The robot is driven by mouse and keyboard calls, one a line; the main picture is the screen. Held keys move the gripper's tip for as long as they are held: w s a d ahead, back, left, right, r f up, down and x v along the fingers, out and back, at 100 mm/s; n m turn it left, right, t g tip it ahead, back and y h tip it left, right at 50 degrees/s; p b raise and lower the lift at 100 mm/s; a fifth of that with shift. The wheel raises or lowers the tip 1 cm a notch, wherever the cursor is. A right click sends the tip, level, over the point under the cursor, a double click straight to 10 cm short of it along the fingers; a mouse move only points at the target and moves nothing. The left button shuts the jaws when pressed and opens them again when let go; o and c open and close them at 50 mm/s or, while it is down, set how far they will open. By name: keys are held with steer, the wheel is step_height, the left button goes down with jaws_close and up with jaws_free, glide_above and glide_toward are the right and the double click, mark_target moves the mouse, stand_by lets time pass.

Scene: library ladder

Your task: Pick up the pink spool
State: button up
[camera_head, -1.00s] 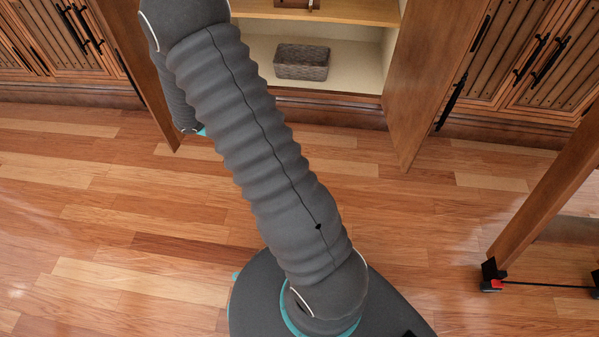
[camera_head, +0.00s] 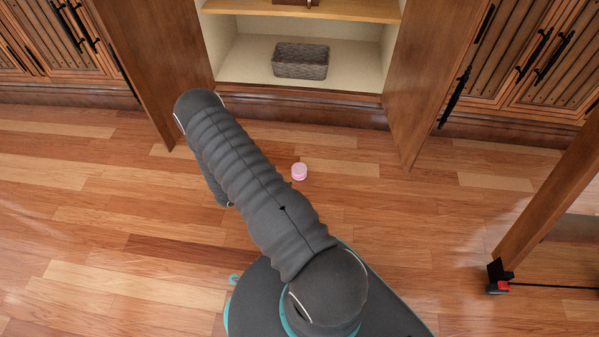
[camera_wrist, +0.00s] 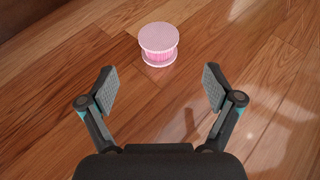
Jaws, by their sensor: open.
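The pink spool (camera_head: 299,171) stands upright on the wooden floor, to the right of my arm and in front of the open cabinet in the head view. In the wrist view the spool (camera_wrist: 158,44) shows its pale pink round top and brighter pink wound side. My gripper (camera_wrist: 160,88) is open and empty in the wrist view. The spool lies beyond the fingertips, roughly centred between them, and is not touched. My gripper is hidden behind my arm in the head view.
An open cabinet (camera_head: 345,86) with a grey woven basket (camera_head: 300,61) stands at the back. Its open doors flank it left and right (camera_head: 432,80). A wooden ladder leg (camera_head: 545,200) with a black foot stands at the right. The floor around the spool is clear.

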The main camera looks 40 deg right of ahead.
mark_target(303, 169)
steer(key=b+x, duration=0.1)
steer(key=x, duration=1.1)
steer(key=shift+w, duration=0.1)
steer(key=c, duration=1.2)
